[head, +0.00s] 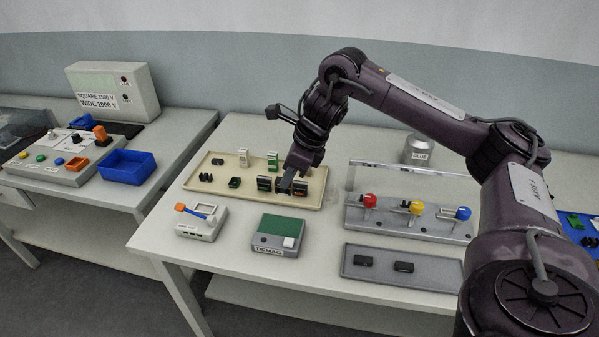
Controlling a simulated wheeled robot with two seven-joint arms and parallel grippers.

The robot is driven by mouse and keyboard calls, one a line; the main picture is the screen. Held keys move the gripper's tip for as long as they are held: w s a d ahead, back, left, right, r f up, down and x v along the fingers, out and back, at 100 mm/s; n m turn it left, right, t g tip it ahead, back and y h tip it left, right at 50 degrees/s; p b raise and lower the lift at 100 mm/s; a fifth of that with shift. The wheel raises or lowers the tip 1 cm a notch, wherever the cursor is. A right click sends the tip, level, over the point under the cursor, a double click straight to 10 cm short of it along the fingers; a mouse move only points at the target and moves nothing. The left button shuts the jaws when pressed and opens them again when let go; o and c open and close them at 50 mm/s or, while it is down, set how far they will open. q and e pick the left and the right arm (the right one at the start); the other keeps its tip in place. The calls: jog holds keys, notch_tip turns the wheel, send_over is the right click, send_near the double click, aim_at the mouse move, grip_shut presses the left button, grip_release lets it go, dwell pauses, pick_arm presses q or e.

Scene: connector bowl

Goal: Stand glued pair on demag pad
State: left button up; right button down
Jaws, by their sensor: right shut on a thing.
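The demag pad (279,226) is a grey box with a green top, a white button and a DEMAG label, near the table's front edge. Its top is bare. My right gripper (288,184) points down over the beige tray (223,191), behind the pad. It is shut on a small dark connector piece (300,188) with some orange on it, low at the tray's right part. The fingers partly hide it, and I cannot tell whether it is a glued pair or touches the tray. A dark connector (264,183) stands just left of the gripper. My left gripper is not in view.
More small connectors lie in the tray. A rack with red, yellow and blue knobs (410,215), a grey tray (403,267) and a GLUE pot (418,150) are at right.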

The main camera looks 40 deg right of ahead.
jog(key=shift+w+a, duration=0.4)
jog(key=shift+a, duration=0.25)
jog(key=b, duration=0.8)
send_over(286, 226)
jog(key=shift+w+a+f, duration=0.1)
jog(key=shift+f, duration=5.75)
jog(key=c, duration=1.3)
grip_release()
jog(key=shift+o, duration=0.2)
jog(key=shift+r, duration=0.1)
